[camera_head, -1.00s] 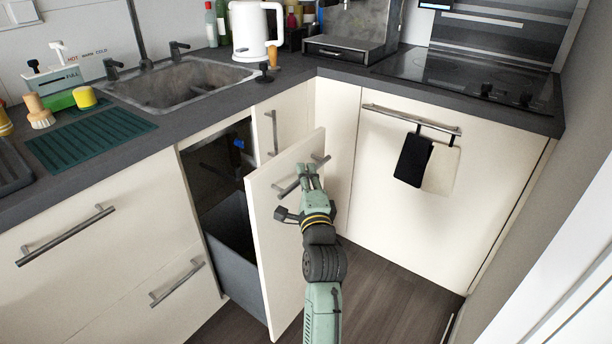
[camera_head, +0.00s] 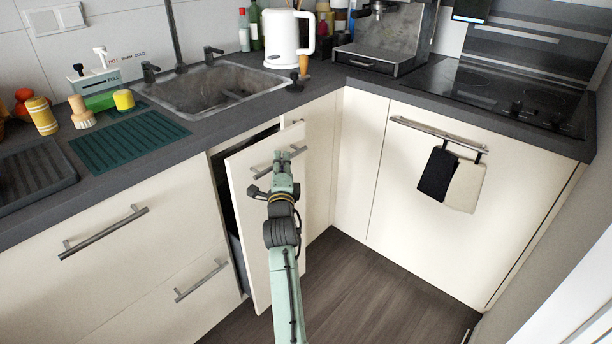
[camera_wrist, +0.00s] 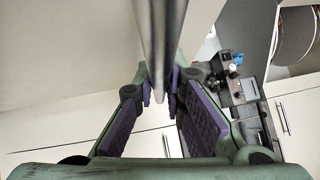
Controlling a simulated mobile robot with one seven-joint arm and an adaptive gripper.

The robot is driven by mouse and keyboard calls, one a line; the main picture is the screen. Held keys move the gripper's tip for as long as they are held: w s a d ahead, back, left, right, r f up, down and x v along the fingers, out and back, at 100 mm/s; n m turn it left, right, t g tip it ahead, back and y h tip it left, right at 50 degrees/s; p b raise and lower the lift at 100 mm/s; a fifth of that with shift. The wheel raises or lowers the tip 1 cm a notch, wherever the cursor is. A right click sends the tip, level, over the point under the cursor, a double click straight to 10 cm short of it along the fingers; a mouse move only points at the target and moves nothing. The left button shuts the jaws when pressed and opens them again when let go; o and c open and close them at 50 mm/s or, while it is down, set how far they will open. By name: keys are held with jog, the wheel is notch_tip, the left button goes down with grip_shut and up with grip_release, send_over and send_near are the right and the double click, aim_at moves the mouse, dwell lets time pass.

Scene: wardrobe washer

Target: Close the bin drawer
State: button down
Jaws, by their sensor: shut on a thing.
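The bin drawer's tall cream front (camera_head: 255,270) stands out from the cabinet under the sink in the head view, partly open with a narrow dark gap behind it. A strip of the grey bin (camera_head: 238,264) shows in the gap at the left. The drawer's bar handle (camera_head: 262,172) runs across the top of the front. My gripper (camera_head: 284,156) is at this handle, shut on it. In the wrist view the metal handle bar (camera_wrist: 158,45) runs between the purple finger pads of my gripper (camera_wrist: 160,95).
Drawers with bar handles (camera_head: 104,232) are at the left. A cabinet front with a towel rail (camera_head: 440,134) and hanging cloths (camera_head: 452,178) is at the right. The dark wood floor (camera_head: 355,285) in front is clear.

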aim_at(257, 169)
jog(key=w+a+b, duration=0.5)
jog(key=a+b, duration=0.2)
jog(key=a, duration=0.1)
jog(key=shift+w, duration=0.35)
jog(key=c, duration=1.7)
grip_release()
jog(key=shift+d, duration=0.15)
jog(key=shift+o, duration=0.2)
jog(key=shift+s, duration=0.1)
jog(key=s, duration=0.4)
jog(key=s+d+f, duration=0.1)
jog(key=s, duration=0.6)
jog(key=shift+s+d+f, duration=0.35)
